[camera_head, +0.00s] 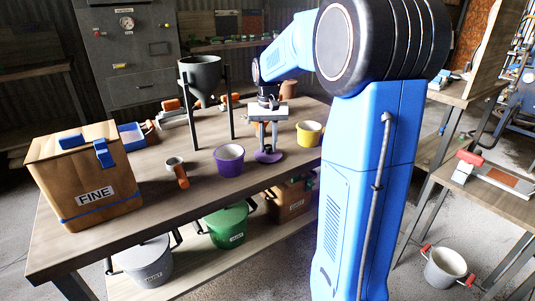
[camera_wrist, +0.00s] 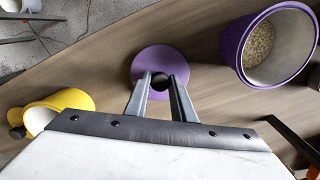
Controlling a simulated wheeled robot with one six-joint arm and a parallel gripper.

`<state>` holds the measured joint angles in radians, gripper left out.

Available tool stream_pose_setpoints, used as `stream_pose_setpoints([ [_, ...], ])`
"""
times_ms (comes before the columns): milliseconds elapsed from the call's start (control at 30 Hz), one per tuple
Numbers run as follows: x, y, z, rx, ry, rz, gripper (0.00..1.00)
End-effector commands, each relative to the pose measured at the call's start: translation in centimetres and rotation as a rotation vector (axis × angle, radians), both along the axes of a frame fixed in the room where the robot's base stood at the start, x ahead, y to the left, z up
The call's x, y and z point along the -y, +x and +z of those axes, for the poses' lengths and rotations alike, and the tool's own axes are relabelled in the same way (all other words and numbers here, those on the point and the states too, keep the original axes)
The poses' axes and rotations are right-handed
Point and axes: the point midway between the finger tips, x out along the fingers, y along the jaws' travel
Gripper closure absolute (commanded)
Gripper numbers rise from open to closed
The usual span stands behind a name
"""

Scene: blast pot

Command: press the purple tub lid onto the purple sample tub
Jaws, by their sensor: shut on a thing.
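The purple tub lid (camera_head: 268,156) is a flat purple disc with a dark round knob in its middle. My gripper (camera_head: 269,147) is shut on that knob; in the wrist view the two fingers (camera_wrist: 161,88) are either side of it, with the lid (camera_wrist: 158,62) beyond. Whether the lid touches the table or hangs just above it, I cannot tell. The purple sample tub (camera_head: 229,158) stands open and upright on the table, left of the lid in the head view. In the wrist view the tub (camera_wrist: 233,48) is at upper right, with grainy tan material inside.
A yellow tub (camera_head: 309,134) stands right of my gripper. A grey hopper on dark legs (camera_head: 203,77) stands behind the purple tub. A small cup with an orange handle (camera_head: 179,175) and a box marked FINE (camera_head: 75,180) are to the left. Bare tabletop (camera_head: 205,180) lies between.

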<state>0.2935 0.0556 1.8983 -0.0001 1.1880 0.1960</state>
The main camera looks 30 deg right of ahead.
Motion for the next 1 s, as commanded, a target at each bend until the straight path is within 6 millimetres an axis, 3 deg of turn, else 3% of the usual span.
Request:
stream_pose_setpoints([
  [700, 0.0, 0.0, 4.4, 0.001, 0.0, 0.0, 0.97],
  [1000, 0.0, 0.0, 5.0, 0.0, 0.0, 0.0, 0.97],
])
